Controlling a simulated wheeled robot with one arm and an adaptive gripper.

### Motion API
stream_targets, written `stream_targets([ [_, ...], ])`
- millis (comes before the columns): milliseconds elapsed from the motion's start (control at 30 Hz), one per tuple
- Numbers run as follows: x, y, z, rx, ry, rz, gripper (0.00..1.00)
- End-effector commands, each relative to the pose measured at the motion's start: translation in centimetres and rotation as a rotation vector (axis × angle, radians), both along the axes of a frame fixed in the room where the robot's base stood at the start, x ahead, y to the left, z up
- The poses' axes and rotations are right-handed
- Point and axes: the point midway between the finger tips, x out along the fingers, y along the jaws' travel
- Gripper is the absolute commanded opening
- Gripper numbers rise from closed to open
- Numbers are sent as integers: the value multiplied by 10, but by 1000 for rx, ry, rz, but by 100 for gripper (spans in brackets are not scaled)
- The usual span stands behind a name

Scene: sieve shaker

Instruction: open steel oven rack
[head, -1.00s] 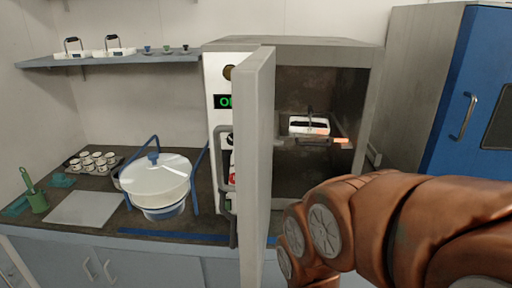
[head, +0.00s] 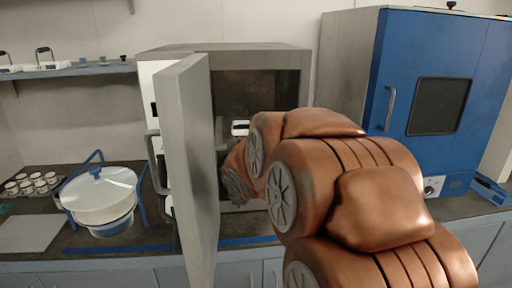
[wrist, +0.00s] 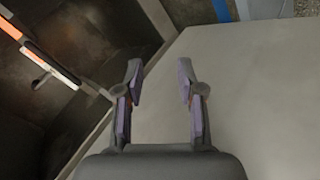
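The steel oven (head: 280,52) stands on the bench with its grey door (head: 200,150) swung open toward me. Its dark interior shows behind my arm. In the head view my arm hides the rack and my gripper's fingers. In the wrist view the rack's front bar (wrist: 50,66), orange and white, crosses the dark interior at the upper left. My gripper (wrist: 159,80) is open and empty, its two fingers apart. It is to the right of the rack bar and not touching it, in front of a broad pale grey surface, probably the door.
A white handled tray (head: 240,128) shows partly inside the oven. A blue cabinet (head: 385,110) stands to the right. A white lidded pot (head: 100,195) and several small cups (head: 32,183) are on the bench at left. The open door bounds my arm's left side.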

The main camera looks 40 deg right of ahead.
Motion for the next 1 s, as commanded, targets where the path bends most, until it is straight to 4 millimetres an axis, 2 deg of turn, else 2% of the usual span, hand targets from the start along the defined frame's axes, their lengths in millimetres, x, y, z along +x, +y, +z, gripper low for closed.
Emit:
stream_targets([
  [33, 11, -24, 4, -49, -33, 31, 38],
  [200, 46, -87, 29, -247, -150, 196, 38],
  [400, 61, -141, 52, -464, -266, 391, 38],
  [600, 57, -163, 61, -603, -346, 536, 38],
  [800, 53, -169, 65, -658, -378, 593, 38],
  [1000, 68, -171, 63, -661, -381, 602, 38],
])
